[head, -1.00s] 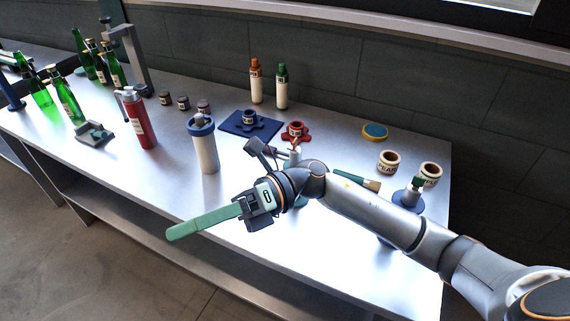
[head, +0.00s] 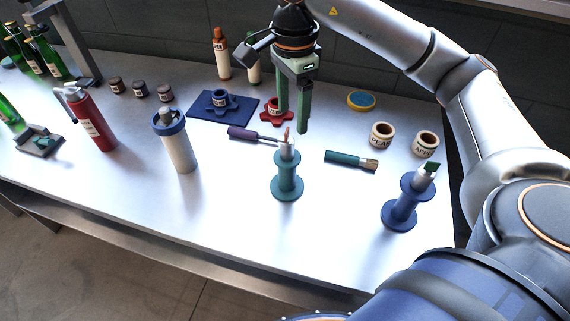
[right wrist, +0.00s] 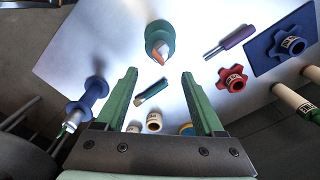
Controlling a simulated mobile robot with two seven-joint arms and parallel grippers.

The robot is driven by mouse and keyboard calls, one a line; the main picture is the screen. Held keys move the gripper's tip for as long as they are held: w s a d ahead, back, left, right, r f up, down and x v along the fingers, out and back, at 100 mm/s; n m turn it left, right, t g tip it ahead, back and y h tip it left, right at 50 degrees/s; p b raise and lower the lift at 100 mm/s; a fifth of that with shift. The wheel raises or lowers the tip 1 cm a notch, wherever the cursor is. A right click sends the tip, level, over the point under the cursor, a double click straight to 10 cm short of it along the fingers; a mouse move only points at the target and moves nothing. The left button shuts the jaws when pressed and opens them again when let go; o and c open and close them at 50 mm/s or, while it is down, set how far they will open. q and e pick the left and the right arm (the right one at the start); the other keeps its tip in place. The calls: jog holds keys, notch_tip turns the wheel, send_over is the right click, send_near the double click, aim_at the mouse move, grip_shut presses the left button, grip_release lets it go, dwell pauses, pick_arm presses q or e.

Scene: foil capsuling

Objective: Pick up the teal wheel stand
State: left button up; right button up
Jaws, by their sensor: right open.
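The teal wheel stand (head: 287,178) stands upright on the metal table, a spool shape with a round base and a pale top carrying a copper-coloured tip. My right gripper (head: 293,122) points down with its green fingers apart and empty, behind the stand in the head view. In the right wrist view the teal stand (right wrist: 160,38) lies beyond the open fingertips (right wrist: 159,75), about centred between them and not touched. My left gripper is not in view.
A similar blue stand (head: 404,205) is to the right. A purple-handled screwdriver (head: 252,135) and a teal brush (head: 350,160) lie close by. The white cylinder (head: 178,145) stands left. The table front is clear.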

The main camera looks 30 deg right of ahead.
aim_at(287, 145)
notch_tip(287, 145, down, 4)
jog(key=shift+r, duration=0.15)
jog(key=f, duration=0.2)
jog(key=f+p, duration=0.1)
jog(key=a+f, duration=0.1)
jog(key=f, duration=0.1)
jog(key=shift+f, duration=0.3)
grip_shut()
jog(key=shift+w+r, duration=0.1)
dwell(1.0)
